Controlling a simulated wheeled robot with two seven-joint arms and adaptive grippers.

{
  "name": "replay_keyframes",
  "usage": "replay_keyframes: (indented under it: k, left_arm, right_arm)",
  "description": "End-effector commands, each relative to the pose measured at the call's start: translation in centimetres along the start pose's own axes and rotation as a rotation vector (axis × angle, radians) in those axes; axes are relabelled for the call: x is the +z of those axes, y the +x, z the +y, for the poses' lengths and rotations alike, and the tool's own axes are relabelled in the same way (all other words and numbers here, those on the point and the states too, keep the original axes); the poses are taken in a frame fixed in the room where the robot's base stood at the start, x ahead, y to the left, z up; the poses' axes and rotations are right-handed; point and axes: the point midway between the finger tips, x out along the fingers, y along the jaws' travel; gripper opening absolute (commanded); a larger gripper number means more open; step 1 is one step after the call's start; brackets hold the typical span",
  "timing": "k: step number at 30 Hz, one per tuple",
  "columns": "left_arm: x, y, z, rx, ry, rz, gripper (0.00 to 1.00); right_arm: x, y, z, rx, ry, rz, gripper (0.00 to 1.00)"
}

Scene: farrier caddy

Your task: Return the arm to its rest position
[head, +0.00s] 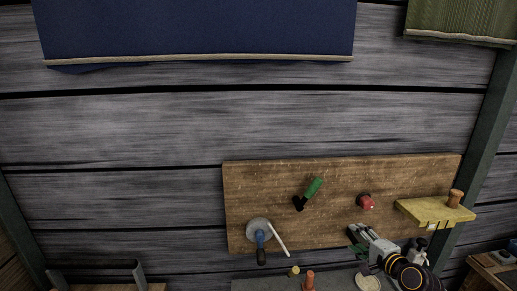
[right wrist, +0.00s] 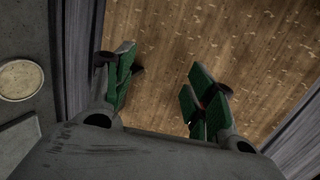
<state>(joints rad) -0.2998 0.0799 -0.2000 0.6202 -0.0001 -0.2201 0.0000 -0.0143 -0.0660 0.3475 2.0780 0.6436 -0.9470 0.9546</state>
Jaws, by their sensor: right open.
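My right gripper (head: 357,243) is in front of the lower right part of a wooden wall board (head: 260,184). In the right wrist view its green-padded fingers (right wrist: 162,88) stand apart with nothing between them. The board's bare wood grain shows behind the gap. My right arm comes up from the bottom edge of the head view. My left gripper cannot be made out.
The board carries a green-handled tool (head: 313,188), a red piece (head: 365,202) and a yellow shelf (head: 430,213) with a brown peg (head: 454,198). A grey disc (head: 255,227) shows at its lower left. A round pale disc (right wrist: 20,80) lies left of the gripper.

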Motion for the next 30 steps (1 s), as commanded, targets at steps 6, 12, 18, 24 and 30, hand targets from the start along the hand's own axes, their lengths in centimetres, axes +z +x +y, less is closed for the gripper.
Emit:
replay_keyframes:
  k: [6,12,18,24,30]
  left_arm:
    - [0.0,0.0,0.0,0.0,0.0,0.0,0.4]
    - [0.0,0.0,0.0,0.0,0.0,0.0,0.4]
    - [0.0,0.0,0.0,0.0,0.0,0.0,0.4]
    - [0.0,0.0,0.0,0.0,0.0,0.0,0.4]
    - [0.0,0.0,0.0,0.0,0.0,-0.001,0.4]
  right_arm:
    - [4.5,-2.1,6.1,0.209,-0.344,-0.078,0.55]
    - [8.1,-5.0,11.3,0.382,-0.639,-0.179,0.55]
    - [11.1,-9.0,16.1,0.537,-0.915,-0.31,0.55]
    - [13.5,-13.3,19.8,0.664,-1.154,-0.456,0.55]
    - [14.7,-16.3,21.7,0.734,-1.292,-0.558,0.55]
